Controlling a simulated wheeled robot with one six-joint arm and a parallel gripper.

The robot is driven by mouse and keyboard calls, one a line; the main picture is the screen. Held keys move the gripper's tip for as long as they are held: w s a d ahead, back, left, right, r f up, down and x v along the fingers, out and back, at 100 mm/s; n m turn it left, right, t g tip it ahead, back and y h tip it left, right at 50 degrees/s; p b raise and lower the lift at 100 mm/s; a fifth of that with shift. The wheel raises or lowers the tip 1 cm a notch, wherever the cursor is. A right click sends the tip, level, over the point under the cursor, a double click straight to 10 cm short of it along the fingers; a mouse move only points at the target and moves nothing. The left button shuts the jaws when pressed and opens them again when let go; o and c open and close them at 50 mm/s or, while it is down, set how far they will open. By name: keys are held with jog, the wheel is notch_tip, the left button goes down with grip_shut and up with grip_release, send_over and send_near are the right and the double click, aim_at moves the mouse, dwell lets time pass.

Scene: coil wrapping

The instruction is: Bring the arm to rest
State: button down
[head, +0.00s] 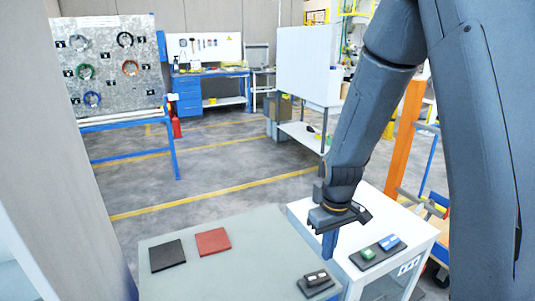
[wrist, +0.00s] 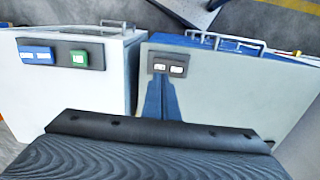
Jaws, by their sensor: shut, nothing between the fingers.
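My gripper (head: 329,245) hangs from my arm on the right of the head view, its blue fingers pointing down and empty. It is above the area where the grey table (head: 235,275) and the white table (head: 305,215) meet. In the wrist view the fingers of my gripper (wrist: 158,98) show as a blue shape, together and holding nothing. The fingers appear apart from the surfaces, but their exact height is hard to tell.
A black square (head: 168,255) and a red square (head: 213,241) lie on the grey table, near a dark fixture (head: 316,283). A fixture with green and blue parts (head: 378,251) sits on the white table. A pegboard (head: 105,65) with several coils stands left; open floor lies between.

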jog(key=s+r+m+t+b, duration=0.1)
jog(key=s+m+b, duration=0.3)
jog(key=s, duration=0.5)
jog(key=shift+s+r+b, duration=0.15)
jog(key=shift+r+b, duration=0.55)
jog(key=shift+r, duration=0.2)
